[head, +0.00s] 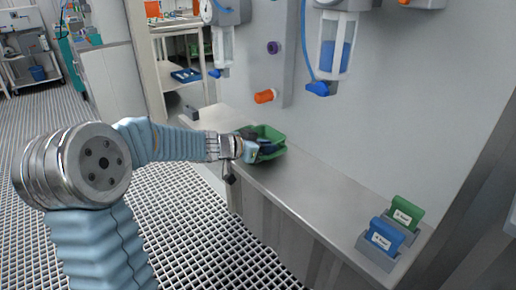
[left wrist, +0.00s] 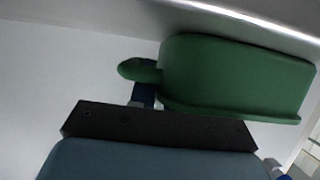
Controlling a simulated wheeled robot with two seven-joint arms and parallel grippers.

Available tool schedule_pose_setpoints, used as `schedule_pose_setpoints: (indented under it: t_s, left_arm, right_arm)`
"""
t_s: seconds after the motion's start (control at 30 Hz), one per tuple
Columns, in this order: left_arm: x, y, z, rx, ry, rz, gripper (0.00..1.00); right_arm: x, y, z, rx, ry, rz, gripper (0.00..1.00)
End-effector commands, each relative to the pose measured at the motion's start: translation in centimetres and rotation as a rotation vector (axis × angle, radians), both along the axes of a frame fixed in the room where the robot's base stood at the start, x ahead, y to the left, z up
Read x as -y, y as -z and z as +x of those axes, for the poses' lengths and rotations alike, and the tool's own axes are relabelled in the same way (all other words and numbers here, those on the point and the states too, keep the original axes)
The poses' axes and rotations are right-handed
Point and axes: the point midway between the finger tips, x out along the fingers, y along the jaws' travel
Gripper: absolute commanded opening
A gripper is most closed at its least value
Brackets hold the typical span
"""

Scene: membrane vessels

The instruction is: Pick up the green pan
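The green pan (head: 270,134) sits on the far end of the steel counter in the head view. My left gripper (head: 256,148) is at the pan's near left side, its tip overlapping the pan. In the left wrist view the pan (left wrist: 238,78) fills the upper right, its rounded green end piece (left wrist: 136,70) pointing left. A blue finger part (left wrist: 143,95) shows just below that end piece, touching or very close. The dark gripper body hides the rest of the fingers, so I cannot tell whether they are closed. My right gripper is in neither view.
The steel counter (head: 300,187) is clear between the pan and the near end. There a green card block (head: 405,213) and a blue one (head: 384,236) stand in grey holders. The wall behind carries an orange knob (head: 265,97) and clear vessels (head: 336,45).

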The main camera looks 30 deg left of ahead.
Motion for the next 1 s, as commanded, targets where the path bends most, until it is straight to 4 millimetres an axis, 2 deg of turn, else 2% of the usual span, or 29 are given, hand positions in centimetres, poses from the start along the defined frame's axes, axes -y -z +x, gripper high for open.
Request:
schedule_pose_setpoints:
  t_s: [0.17,0.27,0.77,1.0]
  left_arm:
    - [0.0,-0.1,0.0,0.0,0.0,0.0,0.15]
    - [0.0,-0.1,0.0,0.0,0.0,0.0,0.0]
    - [0.0,-0.2,0.0,0.002,-0.001,0.0,0.0]
    - [0.0,-2.0,0.0,0.005,0.001,0.001,0.0]
  right_arm:
    - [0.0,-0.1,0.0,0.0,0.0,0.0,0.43]
    - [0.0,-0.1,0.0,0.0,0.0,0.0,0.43]
    - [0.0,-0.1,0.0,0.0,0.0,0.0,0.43]
    - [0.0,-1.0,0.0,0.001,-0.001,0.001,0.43]
